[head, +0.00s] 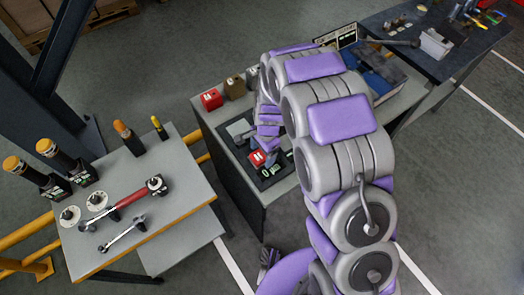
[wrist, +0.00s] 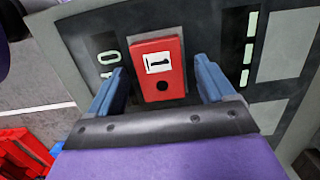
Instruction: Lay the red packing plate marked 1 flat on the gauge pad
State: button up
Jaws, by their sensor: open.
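The red packing plate (wrist: 157,92), with a white label reading 1 and a dark round hole, appears to lie flat over a light grey square, the gauge pad (wrist: 183,38), on a dark panel. The pad's edge shows above and beside the plate. My gripper (wrist: 159,66) is open, with one blue finger on each side of the plate and a visible gap on both sides. In the head view, the red plate (head: 257,158) shows on the black panel below my gripper (head: 267,148), whose fingers are hard to make out there.
Another red block (head: 210,99) and a brown block (head: 234,86) stand along the table's back edge. A grey block (head: 239,130) sits on the panel. A dark bench (head: 455,65) stands at upper right.

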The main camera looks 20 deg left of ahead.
jog(key=shift+r, duration=0.15)
notch_tip(320, 180, up, 17)
jog(key=w+d+p, duration=0.1)
jog(key=p, duration=0.1)
jog(key=shift+w+p, duration=0.35)
jog(key=shift+w, duration=0.05)
jog(key=shift+d, duration=0.1)
notch_tip(320, 180, up, 6)
jog(key=p, duration=0.3)
